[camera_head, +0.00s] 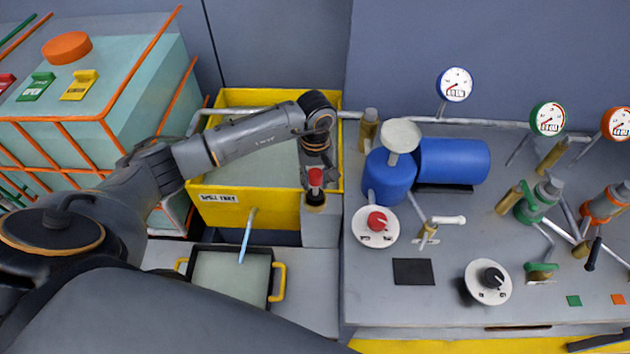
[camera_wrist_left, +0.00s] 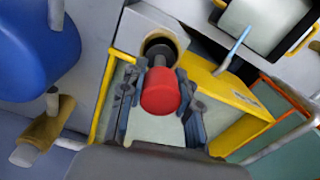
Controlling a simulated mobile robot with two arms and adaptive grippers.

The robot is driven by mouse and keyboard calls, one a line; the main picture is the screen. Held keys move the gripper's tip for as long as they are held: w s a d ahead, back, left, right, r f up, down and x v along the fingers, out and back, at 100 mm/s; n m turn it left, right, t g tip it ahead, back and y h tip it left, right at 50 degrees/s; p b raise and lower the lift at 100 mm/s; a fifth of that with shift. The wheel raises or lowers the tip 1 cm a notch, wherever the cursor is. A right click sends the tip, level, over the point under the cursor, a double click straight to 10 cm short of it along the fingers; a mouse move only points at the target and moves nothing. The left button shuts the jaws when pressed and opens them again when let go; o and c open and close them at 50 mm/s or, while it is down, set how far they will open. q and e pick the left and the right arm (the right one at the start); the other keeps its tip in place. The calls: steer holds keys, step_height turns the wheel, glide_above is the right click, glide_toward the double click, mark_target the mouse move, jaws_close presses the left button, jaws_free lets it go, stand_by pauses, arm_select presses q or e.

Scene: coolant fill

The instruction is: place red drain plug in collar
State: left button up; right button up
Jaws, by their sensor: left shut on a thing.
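The red drain plug (camera_head: 315,177) is between the fingers of my left gripper (camera_head: 317,163), which is shut on it from above. In the left wrist view the plug's round red head (camera_wrist_left: 162,92) sits between the two fingers, with a grey stem pointing to the collar's dark opening (camera_wrist_left: 158,47). The collar (camera_head: 315,204) is a brass-coloured ring on a grey block in front of the yellow tray. The plug is lined up over the collar, with its stem at the opening. I cannot tell how deep the stem reaches. My right gripper is not in view.
The yellow spill tray (camera_head: 240,212) stands behind and left of the block. A shallow dark tray with yellow handles (camera_head: 279,282) lies in front, under a light-blue spout (camera_head: 246,238). A blue tank (camera_head: 388,180) and a red-knobbed dial (camera_head: 376,240) stand close on the right.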

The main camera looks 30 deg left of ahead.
arm_select(q)
steer(key=shift+f, duration=1.1)
steer(key=o, duration=0.9)
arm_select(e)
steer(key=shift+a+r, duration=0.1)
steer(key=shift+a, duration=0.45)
arm_select(q)
steer(key=shift+r, duration=0.3)
step_height(320, 180, up, 10)
steer(key=b, duration=0.3)
steer(key=shift+r, duration=0.85)
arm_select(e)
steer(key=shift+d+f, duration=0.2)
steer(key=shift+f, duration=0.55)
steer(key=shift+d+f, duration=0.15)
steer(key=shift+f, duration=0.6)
